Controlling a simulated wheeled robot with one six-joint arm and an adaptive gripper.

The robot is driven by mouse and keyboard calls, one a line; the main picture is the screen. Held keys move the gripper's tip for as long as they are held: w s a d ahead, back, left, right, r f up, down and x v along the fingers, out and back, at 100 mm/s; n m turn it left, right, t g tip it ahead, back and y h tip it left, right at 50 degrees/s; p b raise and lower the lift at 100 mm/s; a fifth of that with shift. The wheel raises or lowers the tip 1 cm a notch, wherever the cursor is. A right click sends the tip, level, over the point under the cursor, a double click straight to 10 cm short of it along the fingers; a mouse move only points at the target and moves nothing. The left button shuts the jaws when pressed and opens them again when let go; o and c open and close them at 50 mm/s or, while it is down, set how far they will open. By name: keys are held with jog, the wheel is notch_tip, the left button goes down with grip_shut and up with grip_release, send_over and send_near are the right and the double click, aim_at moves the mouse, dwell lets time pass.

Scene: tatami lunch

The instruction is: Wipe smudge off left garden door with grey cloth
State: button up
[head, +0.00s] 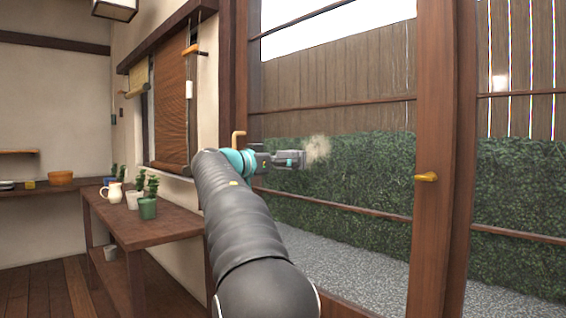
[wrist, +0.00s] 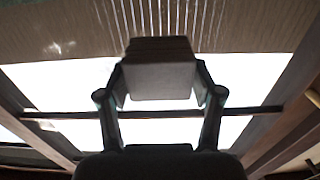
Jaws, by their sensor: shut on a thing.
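The left garden door (head: 350,215) is a glass pane in a brown wooden frame. A pale tan smudge (head: 317,148) shows on its glass, in front of the hedge. My gripper (head: 296,160) is at the glass, just left of and slightly below the smudge in the head view. In the wrist view, its two fingers are shut on a dark grey block-like folded cloth (wrist: 158,80). The cloth is hard to make out in the head view. Whether it touches the glass, I cannot tell.
Brass handles show at the door's left edge (head: 238,141) and on the post to the right (head: 426,177). A wooden side table (head: 165,230) with a white jug (head: 112,192) and potted plants (head: 148,207) stands left of my arm. Wooden crossbars span the glass.

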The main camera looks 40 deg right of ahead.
jog(key=shift+w+d, duration=0.1)
jog(key=shift+d, duration=0.8)
